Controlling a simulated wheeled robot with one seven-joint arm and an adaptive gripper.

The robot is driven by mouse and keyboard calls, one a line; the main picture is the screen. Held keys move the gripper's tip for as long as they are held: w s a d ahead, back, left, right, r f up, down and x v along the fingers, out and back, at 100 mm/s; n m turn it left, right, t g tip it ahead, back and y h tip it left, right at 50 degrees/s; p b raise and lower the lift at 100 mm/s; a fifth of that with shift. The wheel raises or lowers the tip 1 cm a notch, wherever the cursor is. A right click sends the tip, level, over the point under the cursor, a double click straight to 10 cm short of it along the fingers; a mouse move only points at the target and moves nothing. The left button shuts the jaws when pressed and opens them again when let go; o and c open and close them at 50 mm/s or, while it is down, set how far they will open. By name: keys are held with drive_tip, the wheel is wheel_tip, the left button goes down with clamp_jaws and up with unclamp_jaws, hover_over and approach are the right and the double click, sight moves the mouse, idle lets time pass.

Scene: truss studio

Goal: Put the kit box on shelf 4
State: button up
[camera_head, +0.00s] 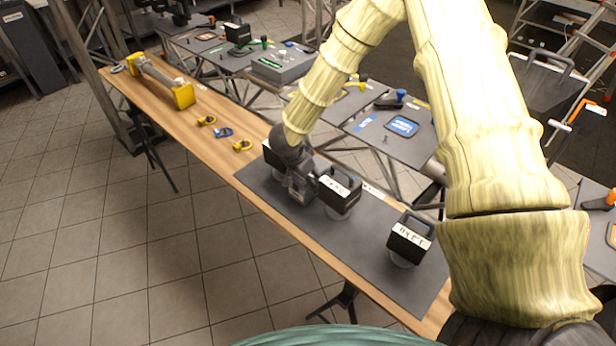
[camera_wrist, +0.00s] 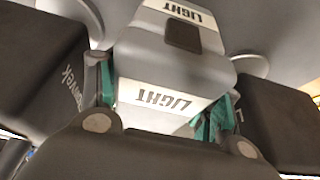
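Three dark kit boxes with top handles and white labels stand on round pale bases on a dark mat (camera_head: 390,275): one at the right (camera_head: 410,240), one in the middle (camera_head: 340,191), and one at the left (camera_head: 272,153), partly hidden by my arm. My gripper (camera_head: 303,190) is low over the mat, between the left and middle boxes in the picture. In the wrist view, a grey box labelled LIGHT (camera_wrist: 165,50) lies between my gripper's widely spaced green-padded fingers (camera_wrist: 160,92). I cannot tell whether they touch it. No shelf number is readable.
The wooden bench (camera_head: 215,130) holds a yellow-ended tool (camera_head: 165,80) and several small yellow and blue clamps farther left. Grey tables (camera_head: 420,147) with parts stand behind, among metal trusses. A ladder-like rack (camera_head: 575,40) is at upper right.

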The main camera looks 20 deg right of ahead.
drive_tip(key=shift+o, duration=0.7)
